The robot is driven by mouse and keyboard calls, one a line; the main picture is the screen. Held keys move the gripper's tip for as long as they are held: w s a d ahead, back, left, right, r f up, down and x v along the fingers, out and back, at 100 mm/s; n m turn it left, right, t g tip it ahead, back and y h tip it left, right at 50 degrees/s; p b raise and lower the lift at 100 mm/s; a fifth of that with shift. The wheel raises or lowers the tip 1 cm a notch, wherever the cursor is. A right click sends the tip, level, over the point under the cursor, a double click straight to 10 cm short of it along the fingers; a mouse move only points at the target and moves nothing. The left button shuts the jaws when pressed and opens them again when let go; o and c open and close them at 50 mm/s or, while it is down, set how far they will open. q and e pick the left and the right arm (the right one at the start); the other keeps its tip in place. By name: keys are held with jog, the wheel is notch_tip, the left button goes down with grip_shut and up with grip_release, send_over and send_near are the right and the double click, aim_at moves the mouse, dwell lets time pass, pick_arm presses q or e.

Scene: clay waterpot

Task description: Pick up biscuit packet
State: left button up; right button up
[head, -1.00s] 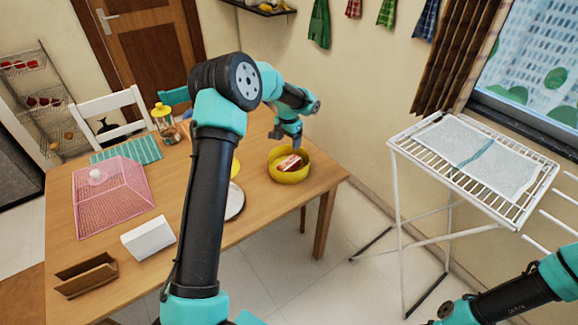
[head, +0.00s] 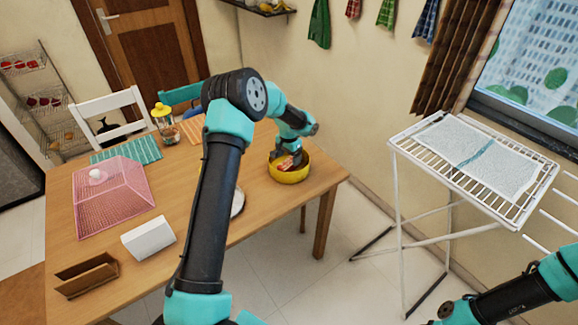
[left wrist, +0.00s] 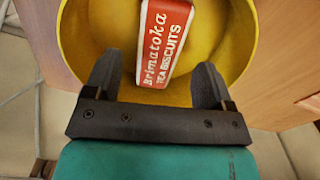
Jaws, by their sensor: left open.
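The biscuit packet (left wrist: 164,42) is red and white with "Brimatoka Tea Biscuits" printed on it. It lies inside a yellow bowl (left wrist: 75,25) on the wooden table. In the head view the packet (head: 287,163) is partly hidden by my gripper, and the bowl (head: 291,177) stands near the table's right corner. My left gripper (left wrist: 157,80) is open over the bowl, with one finger on each side of the packet's near end. My right gripper is out of view; only part of that arm shows at lower right.
The table (head: 262,215) also holds a pink mesh cover (head: 112,195), a white box (head: 148,238), a brown holder (head: 87,275), a jar with a yellow lid (head: 163,122) and a plate (head: 238,203) partly behind my arm. A drying rack (head: 410,150) stands at right.

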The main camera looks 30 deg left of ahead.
aim_at(289, 161)
pick_arm(q)
notch_tip(289, 161, down, 4)
jog(key=shift+f, duration=0.1)
jog(key=shift+d, duration=0.1)
jog(key=shift+c, duration=0.2)
jog(key=c, duration=1)
jog(key=shift+r, duration=0.2)
notch_tip(289, 161, up, 10)
jog(key=shift+f, duration=0.1)
dwell(0.6)
